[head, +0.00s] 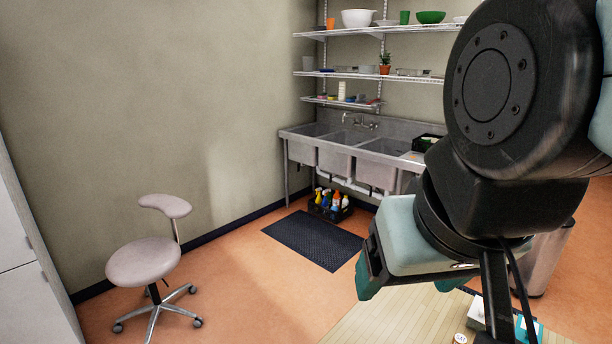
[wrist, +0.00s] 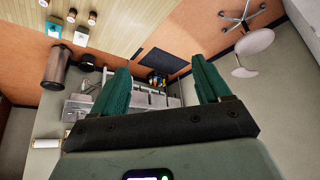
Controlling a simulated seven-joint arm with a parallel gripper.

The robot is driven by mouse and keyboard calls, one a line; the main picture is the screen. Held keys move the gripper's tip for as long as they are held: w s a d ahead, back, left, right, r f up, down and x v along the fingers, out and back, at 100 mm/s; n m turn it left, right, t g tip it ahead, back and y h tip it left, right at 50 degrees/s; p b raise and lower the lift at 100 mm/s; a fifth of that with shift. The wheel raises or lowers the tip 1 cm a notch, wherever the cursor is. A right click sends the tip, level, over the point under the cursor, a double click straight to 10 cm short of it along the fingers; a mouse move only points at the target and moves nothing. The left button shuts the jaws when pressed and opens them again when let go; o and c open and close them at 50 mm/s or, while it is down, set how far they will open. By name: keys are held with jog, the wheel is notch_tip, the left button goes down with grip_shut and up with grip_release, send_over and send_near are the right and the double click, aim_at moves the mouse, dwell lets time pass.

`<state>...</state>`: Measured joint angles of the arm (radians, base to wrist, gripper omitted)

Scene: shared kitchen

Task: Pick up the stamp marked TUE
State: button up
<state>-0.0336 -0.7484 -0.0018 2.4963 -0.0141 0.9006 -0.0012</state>
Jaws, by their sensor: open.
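My gripper (head: 410,279) is open and empty, with teal finger pads, above the wooden tabletop's far edge in the head view. In the wrist view my gripper (wrist: 161,68) points toward the sink, with nothing between the fingers. Small items stand on the wooden table (wrist: 130,14) in the wrist view: a teal-and-white block (wrist: 53,30), a white block (wrist: 81,36) and several small round-topped items (wrist: 92,17). Any of these may be stamps, but no TUE marking is readable. In the head view a round white-topped item (head: 460,339) shows at the bottom edge.
The wooden tabletop (head: 385,325) is clear at its left part. A steel sink (head: 335,160) stands at the wall with shelves (head: 350,75) above. A stool (head: 143,262) is at left and a dark mat (head: 313,239) lies on the floor. My arm hides the right side.

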jog(key=shift+c, duration=1)
